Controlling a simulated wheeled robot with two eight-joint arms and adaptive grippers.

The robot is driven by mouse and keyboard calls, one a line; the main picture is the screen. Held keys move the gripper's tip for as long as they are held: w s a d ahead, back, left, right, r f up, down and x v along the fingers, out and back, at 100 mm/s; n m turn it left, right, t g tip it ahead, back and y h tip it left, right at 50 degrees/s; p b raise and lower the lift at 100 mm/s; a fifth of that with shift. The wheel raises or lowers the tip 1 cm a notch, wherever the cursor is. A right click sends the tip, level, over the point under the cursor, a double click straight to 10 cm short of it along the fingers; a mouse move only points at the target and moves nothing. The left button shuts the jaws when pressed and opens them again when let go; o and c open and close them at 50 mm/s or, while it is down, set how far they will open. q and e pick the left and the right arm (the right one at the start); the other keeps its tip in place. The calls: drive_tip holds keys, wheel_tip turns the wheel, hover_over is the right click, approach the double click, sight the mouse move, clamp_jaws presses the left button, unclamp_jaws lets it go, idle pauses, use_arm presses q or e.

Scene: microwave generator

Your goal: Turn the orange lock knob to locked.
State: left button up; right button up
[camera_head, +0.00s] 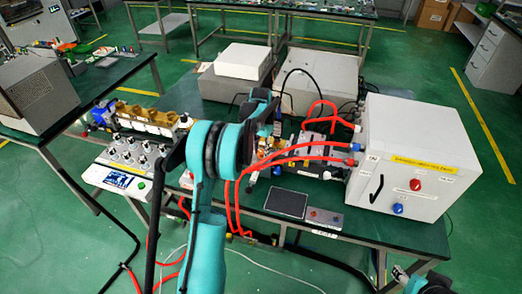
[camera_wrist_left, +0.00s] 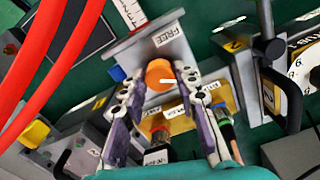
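The orange lock knob (camera_wrist_left: 159,74) sits on a grey bracket (camera_wrist_left: 178,47) in the left wrist view. A white mark on its face points right, and a label reading FREE (camera_wrist_left: 167,38) is above it. My left gripper (camera_wrist_left: 160,82) has one finger on each side of the knob, with its tips close to it; small gaps seem to remain. In the head view my left arm covers much of this spot, so the knob is not clear there. My right gripper (camera_head: 401,273) shows only partly at the lower right, away from the bench equipment.
Red hoses (camera_head: 290,157) run from the white cabinet (camera_head: 420,150) across the bench and pass at the upper left of the wrist view. A black handle (camera_wrist_left: 272,45) stands right of the knob. Brass parts and cable connectors (camera_wrist_left: 222,115) lie close below it.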

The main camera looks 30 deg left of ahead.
sight(261, 151)
use_arm(q)
drive_tip(key=shift+o, duration=1.3)
wheel_tip(261, 151, up, 12)
